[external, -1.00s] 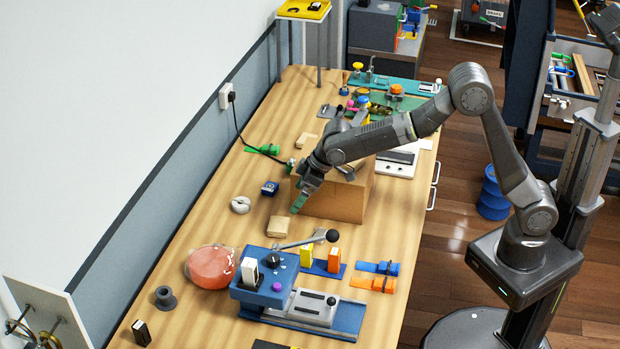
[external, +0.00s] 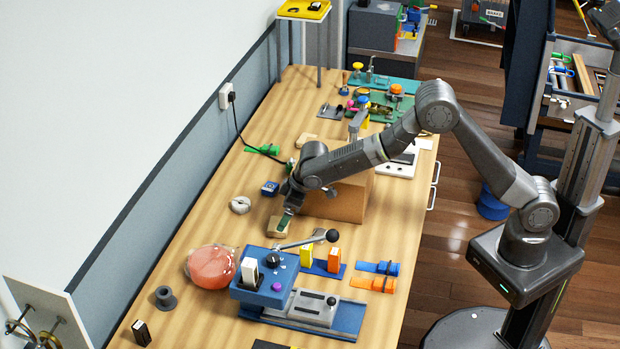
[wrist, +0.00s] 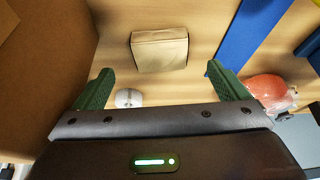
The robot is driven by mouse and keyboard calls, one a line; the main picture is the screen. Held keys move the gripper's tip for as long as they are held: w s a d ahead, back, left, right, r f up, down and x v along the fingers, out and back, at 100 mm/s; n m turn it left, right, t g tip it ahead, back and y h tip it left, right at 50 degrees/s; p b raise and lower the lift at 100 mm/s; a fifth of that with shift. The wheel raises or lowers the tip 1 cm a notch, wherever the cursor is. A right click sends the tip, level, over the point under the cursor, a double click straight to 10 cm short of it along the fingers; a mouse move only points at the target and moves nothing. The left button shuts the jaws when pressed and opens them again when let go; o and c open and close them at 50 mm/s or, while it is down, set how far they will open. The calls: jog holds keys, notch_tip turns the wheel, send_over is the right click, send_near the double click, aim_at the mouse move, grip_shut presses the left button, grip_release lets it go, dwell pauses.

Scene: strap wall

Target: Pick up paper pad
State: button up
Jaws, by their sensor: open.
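The paper pad (external: 275,229) appears to be the small tan block lying flat on the wooden bench, left of the cardboard box. In the wrist view the same tan block (wrist: 159,50) lies ahead of the fingertips, roughly centred between them. My gripper (external: 285,222) is just above the block in the external view and partly covers it. In the wrist view my gripper (wrist: 166,80) has its two green fingers spread wide with nothing between them. I cannot tell the exact height of the fingertips above the block.
A cardboard box (external: 345,203) stands close on the right of my gripper. A blue device with a lever (external: 270,285) and a red rounded object (external: 211,268) are in front. A white ring-shaped object (external: 240,205) lies to the left. Bare bench (external: 215,228) shows left of the block.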

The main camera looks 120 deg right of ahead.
jog(key=shift+p+x, duration=0.8)
jog(key=shift+x, duration=1.6)
jog(key=c, duration=1)
